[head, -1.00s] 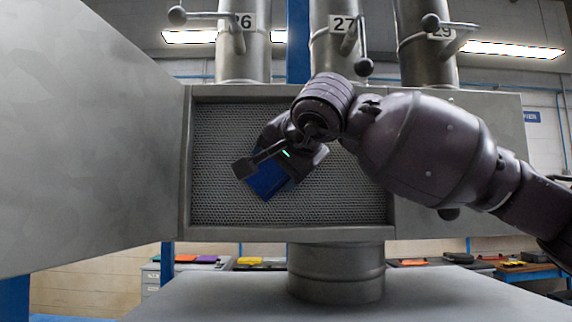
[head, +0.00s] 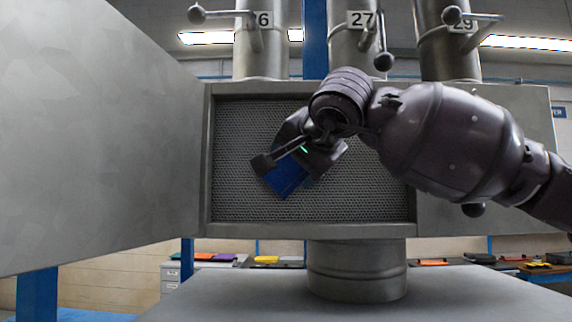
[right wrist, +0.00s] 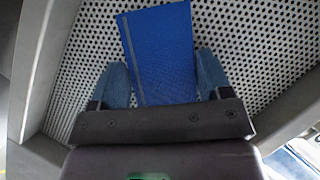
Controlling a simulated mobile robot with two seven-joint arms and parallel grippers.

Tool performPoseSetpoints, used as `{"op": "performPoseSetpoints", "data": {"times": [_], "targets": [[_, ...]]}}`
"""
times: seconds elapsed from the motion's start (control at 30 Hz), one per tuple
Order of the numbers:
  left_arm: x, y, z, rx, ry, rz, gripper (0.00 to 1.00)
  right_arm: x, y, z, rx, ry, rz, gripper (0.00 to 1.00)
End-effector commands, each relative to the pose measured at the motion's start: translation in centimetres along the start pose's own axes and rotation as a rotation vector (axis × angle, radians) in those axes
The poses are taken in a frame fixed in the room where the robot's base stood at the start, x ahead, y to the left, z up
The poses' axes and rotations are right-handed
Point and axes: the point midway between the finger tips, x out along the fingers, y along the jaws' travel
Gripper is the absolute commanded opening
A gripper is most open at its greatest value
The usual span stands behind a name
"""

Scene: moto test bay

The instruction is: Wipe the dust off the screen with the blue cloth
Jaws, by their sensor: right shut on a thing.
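The screen (head: 375,200) is a grey perforated panel set in a metal frame, in the middle of the head view. It also fills the back of the right wrist view (right wrist: 245,45). The blue cloth (head: 286,178) is a flat, folded-looking piece in front of the screen's middle. My right gripper (head: 290,165) is shut on the blue cloth, which shows between its fingers in the right wrist view (right wrist: 160,60). Whether the cloth touches the screen I cannot tell. My right arm hides the screen's upper right part. I cannot make out dust. My left gripper is out of view.
A large grey door (head: 90,140) stands open on the left. Numbered pipes with ball-ended levers (head: 362,45) rise above the box. A thick round duct (head: 356,272) goes down to a grey table (head: 240,298). Benches with coloured items stand behind.

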Motion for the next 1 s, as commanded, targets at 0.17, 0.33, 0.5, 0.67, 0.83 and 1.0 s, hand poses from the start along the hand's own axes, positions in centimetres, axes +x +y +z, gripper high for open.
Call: {"op": "performPoseSetpoints", "data": {"times": [0.17, 0.33, 0.5, 0.67, 0.83, 1.0], "targets": [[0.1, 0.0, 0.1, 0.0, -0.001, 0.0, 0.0, -0.2, 0.8, -0.8, 0.002, 0.002, 0.003, 0.53], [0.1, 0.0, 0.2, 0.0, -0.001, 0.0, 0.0, -0.3, 1.1, -1.0, 0.002, 0.003, 0.004, 0.53], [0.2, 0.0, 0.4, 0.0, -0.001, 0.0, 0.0, -0.7, 1.9, -1.6, 0.002, 0.003, 0.004, 0.53], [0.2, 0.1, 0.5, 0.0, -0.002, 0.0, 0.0, -1.2, 2.8, -2.3, 0.004, 0.003, 0.004, 0.53], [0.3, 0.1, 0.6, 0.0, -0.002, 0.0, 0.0, -1.6, 3.4, -2.9, 0.002, 0.002, 0.003, 0.53], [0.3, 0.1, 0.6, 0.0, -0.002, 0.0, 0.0, -1.8, 3.6, -3.0, 0.001, 0.002, 0.002, 0.53]]}}
